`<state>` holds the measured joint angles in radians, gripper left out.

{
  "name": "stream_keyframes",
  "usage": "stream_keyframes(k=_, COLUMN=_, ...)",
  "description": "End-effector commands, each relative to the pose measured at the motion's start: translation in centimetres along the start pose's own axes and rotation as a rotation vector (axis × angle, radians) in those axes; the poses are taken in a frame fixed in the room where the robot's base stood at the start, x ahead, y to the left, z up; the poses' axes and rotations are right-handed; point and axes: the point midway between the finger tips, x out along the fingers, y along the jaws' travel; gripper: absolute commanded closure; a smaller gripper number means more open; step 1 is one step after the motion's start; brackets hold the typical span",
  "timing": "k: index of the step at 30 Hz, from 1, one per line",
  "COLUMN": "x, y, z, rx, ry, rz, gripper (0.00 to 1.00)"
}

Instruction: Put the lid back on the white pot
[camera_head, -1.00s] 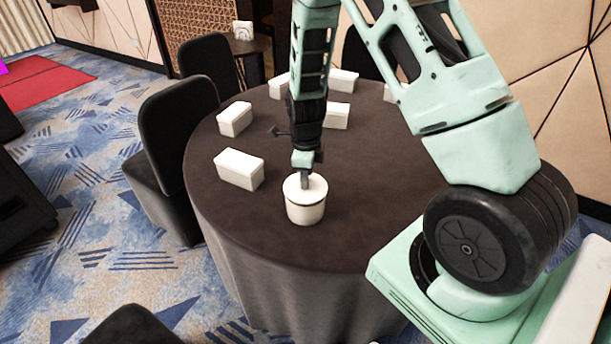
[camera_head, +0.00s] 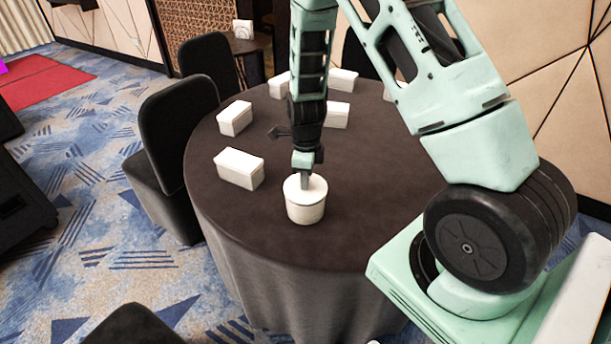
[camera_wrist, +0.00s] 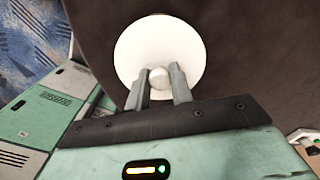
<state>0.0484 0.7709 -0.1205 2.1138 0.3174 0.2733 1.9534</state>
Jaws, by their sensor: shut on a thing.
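The white pot (camera_head: 306,213) stands upright on the round dark table, near its front edge. The white lid (camera_head: 316,188) lies level over the pot's mouth, lined up with it, with only a thin line at the rim between them. My gripper (camera_head: 305,183) points down from above and is shut on the lid's round knob. In the wrist view, the knob (camera_wrist: 158,76) sits between the two fingertips, and the lid (camera_wrist: 150,40) shows as a white disc that hides the pot below.
Several white boxes, one of them a near box (camera_head: 238,170), stand on the table (camera_head: 375,190) behind and left of the pot. Dark chairs (camera_head: 180,130) surround the table's left and back. The table right of the pot is clear.

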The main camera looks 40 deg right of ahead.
Motion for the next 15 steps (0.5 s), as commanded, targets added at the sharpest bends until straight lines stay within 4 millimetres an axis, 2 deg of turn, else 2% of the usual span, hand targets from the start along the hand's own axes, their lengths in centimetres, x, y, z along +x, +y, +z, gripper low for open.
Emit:
stream_keyframes(k=11, x=0.01, y=-0.01, z=0.01, rx=0.000, ry=0.000, rz=0.000, gripper=1.00)
stream_keyframes(k=12, x=0.01, y=-0.01, z=0.00, rx=0.000, ry=0.000, rz=0.000, gripper=0.69)
stream_keyframes(k=14, x=0.01, y=-0.01, z=0.00, rx=0.000, ry=0.000, rz=0.000, gripper=0.53)
stream_keyframes(k=15, x=0.01, y=-0.01, z=0.00, rx=0.000, ry=0.000, rz=0.000, gripper=0.52)
